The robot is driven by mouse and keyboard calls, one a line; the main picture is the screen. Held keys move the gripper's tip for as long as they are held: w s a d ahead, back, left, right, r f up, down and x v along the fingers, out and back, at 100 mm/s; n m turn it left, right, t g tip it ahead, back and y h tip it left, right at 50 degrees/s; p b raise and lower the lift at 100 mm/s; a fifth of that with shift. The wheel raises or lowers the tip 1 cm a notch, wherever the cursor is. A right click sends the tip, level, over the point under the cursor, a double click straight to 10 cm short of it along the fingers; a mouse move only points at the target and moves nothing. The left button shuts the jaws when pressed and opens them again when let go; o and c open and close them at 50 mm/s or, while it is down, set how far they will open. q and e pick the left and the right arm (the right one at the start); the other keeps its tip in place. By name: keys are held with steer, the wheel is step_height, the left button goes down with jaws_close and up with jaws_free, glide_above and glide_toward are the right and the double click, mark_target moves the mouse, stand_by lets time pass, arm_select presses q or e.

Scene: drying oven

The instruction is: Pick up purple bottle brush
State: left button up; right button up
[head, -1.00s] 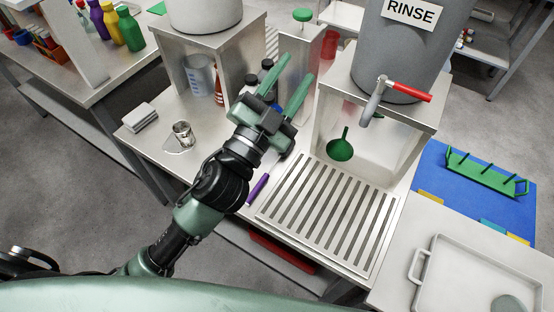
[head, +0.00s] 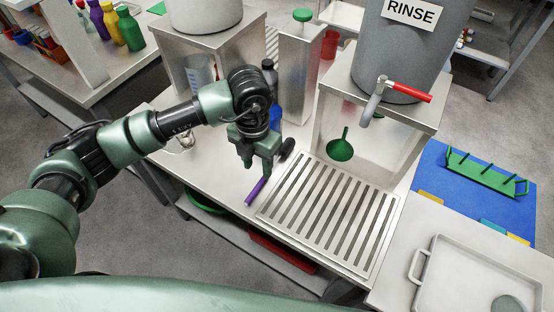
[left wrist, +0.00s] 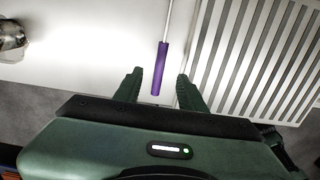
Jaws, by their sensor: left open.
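The purple bottle brush (head: 256,191) lies on the steel bench just left of the slotted drain rack. Its purple handle points toward the front edge; a dark round end shows behind my gripper, and the middle is hidden. My left gripper (head: 257,168) points down over the brush, open and empty. In the left wrist view, the purple handle (left wrist: 160,68) lies between the two spread fingers, with its thin metal shaft running up out of the picture. I cannot tell the exact height of the fingers above it. My right gripper is not in view.
The slotted drain rack (head: 330,218) lies close right of the brush. A grey RINSE tank (head: 410,55) on a steel stand, with a green funnel (head: 340,150) below, stands behind it. Blue and dark bottles stand behind my gripper. A red tray (head: 283,252) sits below the bench.

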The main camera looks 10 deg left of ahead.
mark_target(261, 182)
arm_select(q)
steer(key=f, duration=0.5)
steer(key=f+p, duration=0.1)
steer(key=f, duration=0.1)
steer(key=shift+w+d+f, duration=0.1)
steer(key=shift+w+f, duration=0.15)
jaws_close()
